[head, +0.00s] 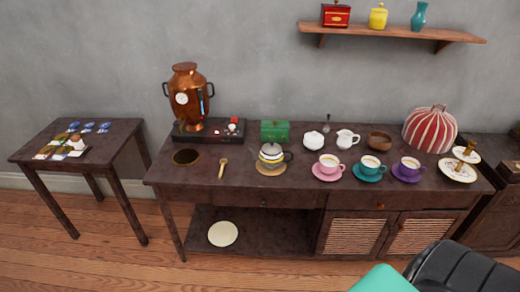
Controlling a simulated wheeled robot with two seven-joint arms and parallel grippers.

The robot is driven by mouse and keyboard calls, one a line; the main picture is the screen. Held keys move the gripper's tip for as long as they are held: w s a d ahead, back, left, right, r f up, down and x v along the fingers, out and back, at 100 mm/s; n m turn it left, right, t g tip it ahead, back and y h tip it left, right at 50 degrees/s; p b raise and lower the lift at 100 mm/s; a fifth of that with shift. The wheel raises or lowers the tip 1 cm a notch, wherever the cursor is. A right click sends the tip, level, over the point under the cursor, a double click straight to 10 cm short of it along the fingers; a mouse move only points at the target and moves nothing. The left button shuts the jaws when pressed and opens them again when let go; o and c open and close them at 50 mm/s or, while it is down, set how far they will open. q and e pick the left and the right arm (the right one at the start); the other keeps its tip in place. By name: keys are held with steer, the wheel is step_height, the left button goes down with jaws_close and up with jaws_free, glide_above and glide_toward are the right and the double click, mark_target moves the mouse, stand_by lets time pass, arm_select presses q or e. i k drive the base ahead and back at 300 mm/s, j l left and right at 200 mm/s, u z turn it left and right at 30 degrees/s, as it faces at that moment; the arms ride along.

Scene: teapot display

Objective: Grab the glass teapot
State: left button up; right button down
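The teapot (271,155) stands upright near the front edge of the long dark sideboard (235,180), about the middle of the head view. It looks pale with a yellow band, and it has a dark handle on its right side. Whether its body is glass is too small to tell. It rests on a round tan mat (271,170). Neither of my grippers shows in the head view, and nothing touches the teapot.
A copper samovar (187,92) stands behind left. A wooden spoon (222,168) lies left of the teapot, a green box (275,130) is behind it, and a pink saucer (328,176) with a cup is at right. A teal and black shape fills the bottom right.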

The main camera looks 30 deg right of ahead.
mark_target(269, 161)
steer(key=i+z, duration=0.1)
steer(key=z, duration=1.1)
